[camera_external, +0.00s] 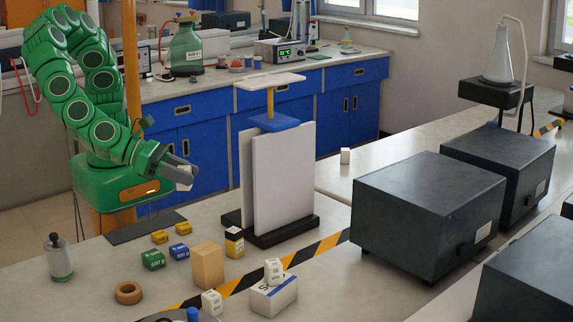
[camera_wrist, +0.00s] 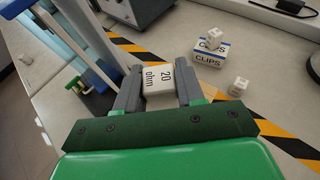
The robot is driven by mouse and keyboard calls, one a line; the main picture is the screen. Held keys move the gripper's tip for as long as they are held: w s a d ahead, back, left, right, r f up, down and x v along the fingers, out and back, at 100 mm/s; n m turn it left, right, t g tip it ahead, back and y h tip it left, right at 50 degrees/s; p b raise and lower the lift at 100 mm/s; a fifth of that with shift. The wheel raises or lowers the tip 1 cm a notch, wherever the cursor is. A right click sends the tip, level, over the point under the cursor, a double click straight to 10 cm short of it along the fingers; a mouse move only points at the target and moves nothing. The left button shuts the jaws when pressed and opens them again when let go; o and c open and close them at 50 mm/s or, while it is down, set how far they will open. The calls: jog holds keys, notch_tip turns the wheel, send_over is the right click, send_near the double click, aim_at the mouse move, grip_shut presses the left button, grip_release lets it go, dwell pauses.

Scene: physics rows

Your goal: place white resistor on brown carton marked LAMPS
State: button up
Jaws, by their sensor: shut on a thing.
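A plain brown carton (camera_external: 207,266) stands upright on the near bench, lower and to the right of my gripper. No LAMPS marking can be read on its visible faces.
Green and yellow small boxes (camera_external: 153,260) stand left of the carton. A white CLIPS box (camera_external: 274,297) carries a white block (camera_external: 274,271); another white block (camera_external: 211,302) stands beside it. A tall white panel stand (camera_external: 282,180) rises behind. A bottle (camera_external: 60,258) and tape ring (camera_external: 128,293) are left.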

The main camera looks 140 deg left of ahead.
jog(key=w+f, duration=0.2)
jog(key=w, duration=0.3)
send_over(206, 248)
jog(key=f, duration=0.5)
jog(key=shift+s, duration=0.3)
jog(key=shift+w+f, duration=0.25)
jog(key=shift+f, duration=1.65)
jog(key=shift+f, duration=0.15)
jog(key=o, duration=1)
